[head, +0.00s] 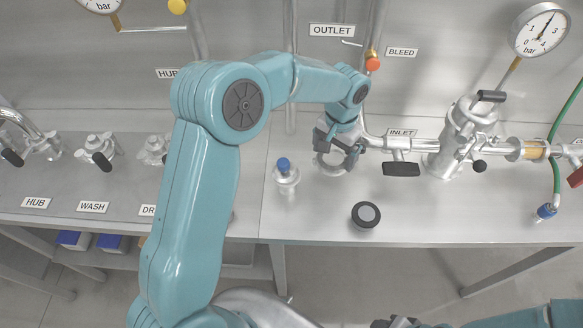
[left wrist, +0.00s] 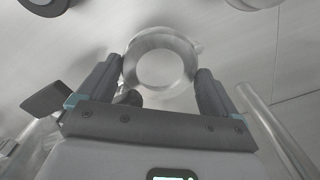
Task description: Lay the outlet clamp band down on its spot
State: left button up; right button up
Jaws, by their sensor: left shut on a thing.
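The outlet clamp band, a pale metal ring (left wrist: 131,66), sits between the two dark fingers of my left gripper (left wrist: 160,70) in the left wrist view. The gripper is shut on it, one finger on each side. In the head view my left gripper (head: 340,148) points down over the steel bench below the OUTLET sign (head: 332,30), and the ring (head: 327,172) shows under its fingers. Whether the ring touches the bench I cannot tell. No marked spot shows.
A blue-topped metal fitting (head: 286,178) stands left of the ring. A black round cap (head: 366,215) lies nearer the bench front. The inlet pipe with a black-handled valve (head: 401,160) runs close on the right. The bench front right of the cap is clear.

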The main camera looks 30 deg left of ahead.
pick_arm(q)
jog(key=shift+f+b, duration=1.7)
jog(key=shift+f, duration=0.65)
dwell(0.7)
jog(key=o, duration=0.8)
notch_tip(320, 180, up, 10)
jog(key=p, duration=0.7)
jog(key=shift+s, duration=0.1)
dwell(0.6)
